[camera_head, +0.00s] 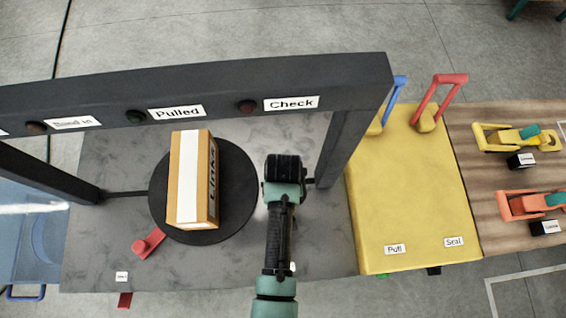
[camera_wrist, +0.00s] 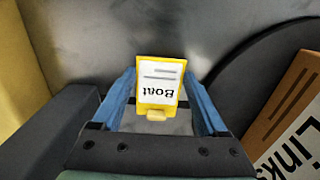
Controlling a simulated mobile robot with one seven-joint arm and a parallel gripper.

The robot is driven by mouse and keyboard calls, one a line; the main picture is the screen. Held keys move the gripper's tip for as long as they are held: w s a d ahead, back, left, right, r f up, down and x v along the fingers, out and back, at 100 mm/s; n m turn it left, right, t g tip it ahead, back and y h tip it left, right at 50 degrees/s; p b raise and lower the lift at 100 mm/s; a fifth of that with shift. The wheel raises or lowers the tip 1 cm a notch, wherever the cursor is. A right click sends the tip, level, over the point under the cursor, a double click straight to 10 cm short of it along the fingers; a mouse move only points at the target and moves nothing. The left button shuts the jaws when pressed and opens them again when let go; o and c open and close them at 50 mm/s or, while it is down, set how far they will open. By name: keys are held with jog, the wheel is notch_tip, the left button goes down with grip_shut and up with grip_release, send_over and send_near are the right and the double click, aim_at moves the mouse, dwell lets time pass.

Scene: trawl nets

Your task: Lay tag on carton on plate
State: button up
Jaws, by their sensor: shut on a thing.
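A brown carton (camera_head: 207,185) with a white strip along its top and "Links" on its side lies on the round black plate (camera_head: 241,190). The carton (camera_wrist: 290,112) and plate (camera_wrist: 266,50) also show at the right of the wrist view. My gripper (camera_wrist: 158,98) is shut on a yellow-edged tag (camera_wrist: 158,80) with a white face reading "Boat", between its blue fingers. In the head view my arm's end hangs just right of the plate, apart from the carton, and its fingers and the tag are hidden there.
A dark frame (camera_head: 225,82) with lamps and labels such as "Pulled" and "Check" spans over the grey table; its right post (camera_head: 345,145) stands close to my arm. A yellow box (camera_head: 410,190) with blue and red levers stands right. A red lever (camera_head: 148,243) lies front left of the plate.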

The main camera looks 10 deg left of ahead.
jog(key=shift+f, duration=0.25)
jog(key=shift+f, duration=0.15)
jog(key=o, duration=1.2)
jog(key=shift+o, duration=0.2)
